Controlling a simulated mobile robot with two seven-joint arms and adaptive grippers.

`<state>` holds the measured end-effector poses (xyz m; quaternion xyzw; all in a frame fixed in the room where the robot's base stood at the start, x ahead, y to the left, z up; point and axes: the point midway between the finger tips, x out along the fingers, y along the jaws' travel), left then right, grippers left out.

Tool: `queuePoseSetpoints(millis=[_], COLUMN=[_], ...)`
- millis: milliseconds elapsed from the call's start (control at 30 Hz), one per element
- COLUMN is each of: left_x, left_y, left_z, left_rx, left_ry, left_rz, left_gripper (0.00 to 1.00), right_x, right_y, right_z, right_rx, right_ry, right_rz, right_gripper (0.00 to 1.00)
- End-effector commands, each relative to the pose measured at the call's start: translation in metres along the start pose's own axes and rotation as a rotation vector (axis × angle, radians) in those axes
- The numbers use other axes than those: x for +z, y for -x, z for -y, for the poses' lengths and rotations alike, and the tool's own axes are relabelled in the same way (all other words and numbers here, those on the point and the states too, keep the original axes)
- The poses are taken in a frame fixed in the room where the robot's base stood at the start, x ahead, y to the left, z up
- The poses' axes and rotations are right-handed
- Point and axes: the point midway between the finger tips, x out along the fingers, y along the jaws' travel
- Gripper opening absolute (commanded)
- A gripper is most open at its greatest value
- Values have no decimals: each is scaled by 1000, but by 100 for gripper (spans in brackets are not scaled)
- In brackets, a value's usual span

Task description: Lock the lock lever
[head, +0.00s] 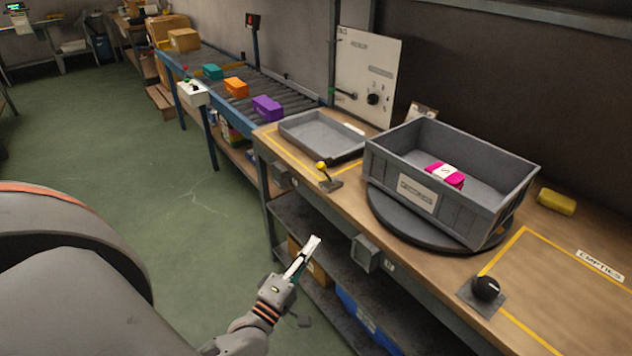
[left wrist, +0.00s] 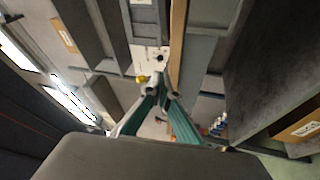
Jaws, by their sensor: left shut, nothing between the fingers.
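A small lever with a yellow knob (head: 323,169) stands on a dark base near the bench's front edge, left of the grey crate. Its handle leans to the left. A yellow ball that looks like this knob (left wrist: 141,79) shows in the left wrist view, just beyond the fingertips to the left. A black ball knob (head: 487,288) on a square plate sits further right; I cannot tell from labels which is the lock lever. My left gripper (head: 312,243) is shut and empty, in front of the bench and apart from both. My right gripper is not seen.
The grey crate (head: 405,192) with a pink packet (head: 444,175) stands on a round dark turntable (head: 385,208). A shallow grey tray (head: 322,148) lies behind the yellow-knob lever. A grey box (head: 365,253) juts from the bench front. Green floor lies open at left.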

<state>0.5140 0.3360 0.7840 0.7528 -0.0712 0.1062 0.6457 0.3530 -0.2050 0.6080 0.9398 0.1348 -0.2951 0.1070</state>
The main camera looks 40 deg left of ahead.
Motion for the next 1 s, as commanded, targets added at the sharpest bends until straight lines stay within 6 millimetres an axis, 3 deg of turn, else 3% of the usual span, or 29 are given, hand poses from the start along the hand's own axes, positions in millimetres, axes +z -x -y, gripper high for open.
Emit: queuePoseSetpoints(millis=[100, 300, 733, 1000], left_x=[-32, -59, -62, -68], left_y=[-12, -18, -22, -60], left_z=[-10, -18, -20, -27], left_rx=[78, 148, 155, 158], left_ry=[166, 301, 312, 310], left_rz=[-86, -152, -157, -157], left_gripper=[0, 0, 0, 0], right_x=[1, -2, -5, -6], right_y=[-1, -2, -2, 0], right_z=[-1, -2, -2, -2], right_rx=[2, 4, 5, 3], right_ry=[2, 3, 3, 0], right_rz=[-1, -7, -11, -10], right_gripper=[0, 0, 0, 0])
